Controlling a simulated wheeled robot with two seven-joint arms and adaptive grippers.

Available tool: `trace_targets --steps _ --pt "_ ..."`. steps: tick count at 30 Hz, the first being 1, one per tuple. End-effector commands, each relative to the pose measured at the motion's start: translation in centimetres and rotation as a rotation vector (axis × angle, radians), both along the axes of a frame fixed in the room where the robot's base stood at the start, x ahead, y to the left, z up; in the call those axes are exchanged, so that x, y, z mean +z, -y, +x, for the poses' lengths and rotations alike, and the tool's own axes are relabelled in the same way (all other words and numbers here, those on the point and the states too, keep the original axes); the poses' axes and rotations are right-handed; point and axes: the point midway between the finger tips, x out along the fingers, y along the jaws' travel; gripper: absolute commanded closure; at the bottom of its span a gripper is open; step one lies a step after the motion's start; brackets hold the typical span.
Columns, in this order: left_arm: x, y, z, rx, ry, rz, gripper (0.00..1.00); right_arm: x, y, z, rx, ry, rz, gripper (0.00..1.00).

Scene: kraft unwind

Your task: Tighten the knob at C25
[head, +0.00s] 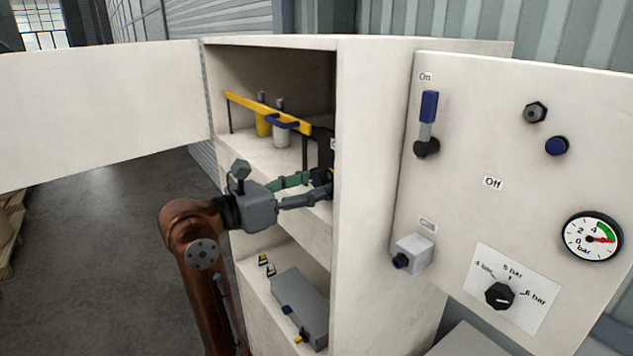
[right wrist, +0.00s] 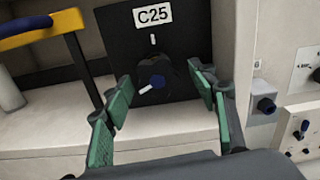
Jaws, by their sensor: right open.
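A short white tick stands above the knob on the panel. My right gripper (right wrist: 163,84) is open, with green-padded fingers on either side of the knob and a visible gap to each. In the head view my right gripper (head: 319,186) reaches into the cabinet's middle compartment, where its fingers partly hide the knob. My left gripper is out of view.
A yellow bar with a blue lever (head: 282,121) runs above the shelf near the gripper. The white cabinet's side wall (head: 370,180) stands close on the right. A control panel with a gauge (head: 592,237) is further right. An open door (head: 100,110) spans the left.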

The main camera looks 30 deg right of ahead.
Motion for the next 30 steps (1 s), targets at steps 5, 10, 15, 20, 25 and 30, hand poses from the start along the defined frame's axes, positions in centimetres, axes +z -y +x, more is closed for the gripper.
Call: trace_targets --steps 5,10,15,20,25,30 --pt "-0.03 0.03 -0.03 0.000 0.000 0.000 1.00 -0.02 -0.05 0.02 0.000 -0.001 0.000 0.51" --pt "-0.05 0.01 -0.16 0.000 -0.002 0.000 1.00 -0.01 -0.07 0.02 0.000 -0.001 0.000 0.63" --pt "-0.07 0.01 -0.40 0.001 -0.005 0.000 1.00 -0.01 -0.08 0.02 0.000 -0.001 0.000 0.74" --pt "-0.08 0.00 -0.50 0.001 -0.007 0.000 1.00 0.00 -0.08 0.02 0.000 -0.001 0.000 0.85" --pt "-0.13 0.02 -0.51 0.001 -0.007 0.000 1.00 -0.01 -0.07 0.03 0.000 0.002 0.000 0.89" --pt "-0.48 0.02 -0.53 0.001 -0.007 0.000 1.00 -0.07 -0.08 0.05 0.000 0.033 0.002 0.90"
